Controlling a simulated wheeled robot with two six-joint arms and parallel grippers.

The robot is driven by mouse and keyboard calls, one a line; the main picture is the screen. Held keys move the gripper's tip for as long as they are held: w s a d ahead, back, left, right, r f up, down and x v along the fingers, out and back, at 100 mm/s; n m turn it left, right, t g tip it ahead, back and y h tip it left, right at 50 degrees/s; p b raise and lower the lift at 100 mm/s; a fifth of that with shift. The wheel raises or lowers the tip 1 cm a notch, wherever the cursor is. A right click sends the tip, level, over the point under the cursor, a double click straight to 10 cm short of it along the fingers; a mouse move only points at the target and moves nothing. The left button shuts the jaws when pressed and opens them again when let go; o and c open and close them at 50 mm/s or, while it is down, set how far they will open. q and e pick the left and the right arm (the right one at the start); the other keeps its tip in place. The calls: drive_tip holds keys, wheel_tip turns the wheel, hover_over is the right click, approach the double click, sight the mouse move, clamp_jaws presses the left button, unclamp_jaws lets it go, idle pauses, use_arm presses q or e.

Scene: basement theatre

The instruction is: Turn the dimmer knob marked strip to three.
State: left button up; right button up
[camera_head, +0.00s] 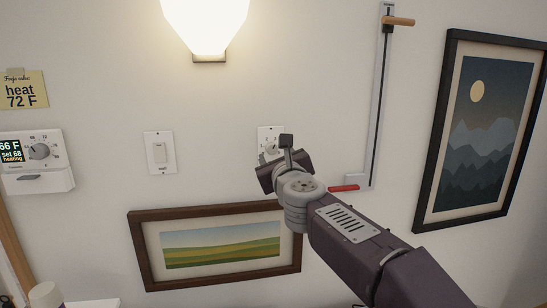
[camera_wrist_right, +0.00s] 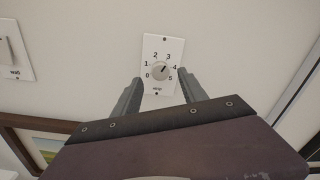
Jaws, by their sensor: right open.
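The dimmer plate (camera_wrist_right: 150,49) is white, with numbers from 0 to 5 around a round grey knob (camera_wrist_right: 160,71) and a small label under it that seems to read strip. The knob's pointer mark leans up and right, seemingly between 3 and 4. In the head view the plate (camera_head: 265,132) is partly hidden behind my right gripper (camera_head: 285,148). In the right wrist view my right gripper (camera_wrist_right: 160,77) is open, one finger on each side of the plate's lower part. The knob shows between the fingertips; I see no contact. My left gripper is out of view.
A switch plate marked wall (camera_head: 160,152) is left of the dimmer. A thermostat (camera_head: 36,160) is further left. A framed landscape (camera_head: 140,250) hangs below. A lit lamp (camera_head: 207,25) is above.

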drive_tip(key=s, duration=0.3)
drive_tip(key=s+d, duration=0.1)
drive_tip(key=s, duration=0.1)
drive_tip(key=shift+s+b, duration=0.4)
drive_tip(key=shift+w+d, duration=0.1)
